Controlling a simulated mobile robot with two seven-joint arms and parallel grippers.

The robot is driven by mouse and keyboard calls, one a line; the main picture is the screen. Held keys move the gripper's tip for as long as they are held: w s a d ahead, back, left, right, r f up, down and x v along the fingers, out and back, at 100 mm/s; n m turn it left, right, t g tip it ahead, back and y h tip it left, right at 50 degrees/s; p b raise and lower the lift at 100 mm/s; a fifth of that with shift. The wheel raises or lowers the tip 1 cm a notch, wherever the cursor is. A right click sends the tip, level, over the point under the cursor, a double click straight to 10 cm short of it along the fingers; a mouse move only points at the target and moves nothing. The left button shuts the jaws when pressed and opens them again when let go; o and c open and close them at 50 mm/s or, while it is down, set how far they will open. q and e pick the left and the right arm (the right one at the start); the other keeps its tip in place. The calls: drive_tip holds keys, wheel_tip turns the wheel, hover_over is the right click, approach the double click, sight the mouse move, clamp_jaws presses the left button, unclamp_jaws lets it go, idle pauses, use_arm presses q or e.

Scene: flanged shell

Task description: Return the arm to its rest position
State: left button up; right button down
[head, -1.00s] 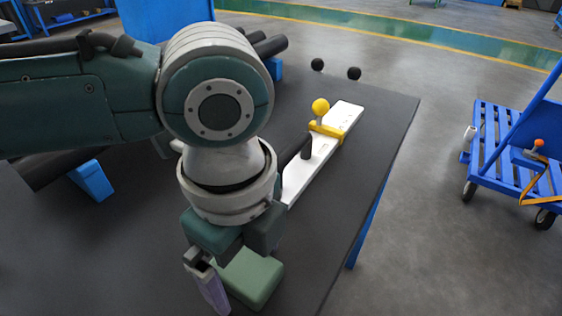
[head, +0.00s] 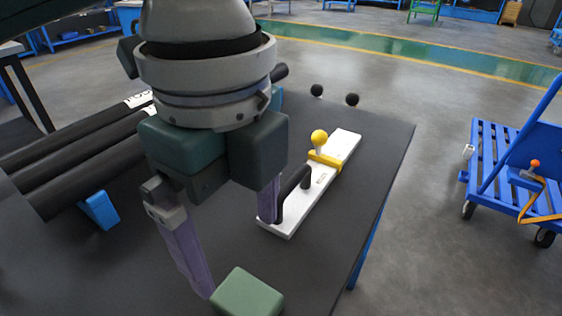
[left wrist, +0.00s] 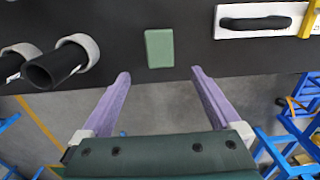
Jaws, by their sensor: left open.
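My left gripper (head: 238,255) is raised above the dark table in the head view. Its two purple fingers are spread apart with nothing between them. In the left wrist view the open fingers (left wrist: 160,85) point toward the table edge. A green block (head: 246,294) lies on the table below the fingers in the head view, apart from them. It also shows in the left wrist view (left wrist: 159,48), beyond the fingertips. My right gripper is in neither view.
A white board (head: 338,150) with a black handle and a yellow clamp lies right of the gripper. Black pipes (head: 75,165) rest on blue supports at left. Two black balls (head: 352,100) are at the table's far side. A blue cart (head: 510,175) stands on the floor at right.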

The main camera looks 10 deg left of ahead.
use_arm(q)
drive_tip(key=s+d+r+n+t+h+p, duration=0.2)
drive_tip(key=s+d+r+n+h+p, duration=0.3)
drive_tip(key=n+p, duration=0.3)
drive_tip(key=s+a+r+n+t+y+p, duration=0.1)
drive_tip(key=s+a+r+n+y+p, duration=0.2)
drive_tip(key=a+n, duration=0.4)
drive_tip(key=s+a+n+t+y+p, duration=0.1)
drive_tip(key=s+a+n+y+p, duration=0.15)
drive_tip(key=s+a+n, duration=0.4)
wheel_tip(320, 180, up, 37)
drive_tip(key=w+a+m+p, duration=0.1)
drive_tip(key=w+p, duration=0.1)
drive_tip(key=p, duration=3.5)
drive_tip(key=shift+w+f+h, duration=0.2)
drive_tip(key=shift+h, duration=0.15)
drive_tip(key=shift+a+m, duration=0.1)
drive_tip(key=shift+m, duration=0.15)
